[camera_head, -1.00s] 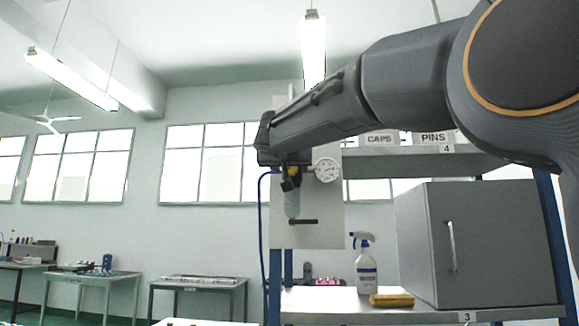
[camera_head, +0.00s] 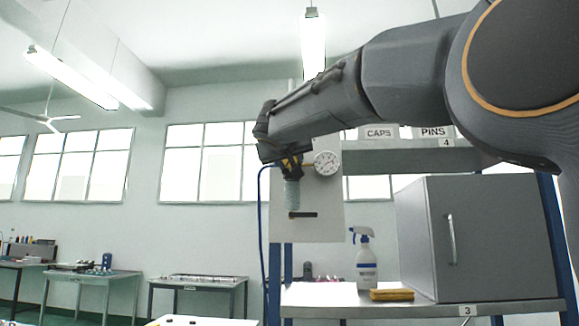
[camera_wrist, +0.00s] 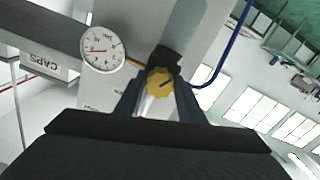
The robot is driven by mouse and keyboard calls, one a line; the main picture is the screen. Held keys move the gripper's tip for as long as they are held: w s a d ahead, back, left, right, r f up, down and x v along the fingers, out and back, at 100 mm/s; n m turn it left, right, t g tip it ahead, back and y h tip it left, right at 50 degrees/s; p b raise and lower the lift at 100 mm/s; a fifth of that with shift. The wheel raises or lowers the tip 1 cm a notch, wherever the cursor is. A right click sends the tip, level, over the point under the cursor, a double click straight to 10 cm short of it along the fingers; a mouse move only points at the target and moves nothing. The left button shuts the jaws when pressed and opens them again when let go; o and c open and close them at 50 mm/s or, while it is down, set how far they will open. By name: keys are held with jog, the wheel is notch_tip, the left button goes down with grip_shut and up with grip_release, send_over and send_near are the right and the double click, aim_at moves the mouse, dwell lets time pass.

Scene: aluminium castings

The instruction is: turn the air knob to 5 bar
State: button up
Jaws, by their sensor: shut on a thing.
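The yellow air knob (camera_wrist: 159,80) sits between the fingers of my gripper (camera_wrist: 160,95) in the wrist view, with a dark mark on its face. My gripper is shut on it. In the head view my gripper (camera_head: 291,166) is at the regulator on the grey panel (camera_head: 325,222), and the knob is mostly hidden there. The round white pressure gauge (camera_head: 327,163) is just right of my gripper. The gauge also shows in the wrist view (camera_wrist: 103,49) with a red needle; its figures are too small to read surely.
A blue hose (camera_head: 262,225) runs down the panel's left side. Below, a shelf (camera_head: 345,306) carries a spray bottle (camera_head: 366,262), a yellow sponge (camera_head: 391,295) and a grey cabinet (camera_head: 490,240).

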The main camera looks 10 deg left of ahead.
jog(key=n+b, duration=0.1)
jog(key=n, duration=1.1)
dwell(0.5)
jog(key=o, duration=1)
jog(key=shift+s+b, duration=1.7)
jog(key=shift+s, duration=2.25)
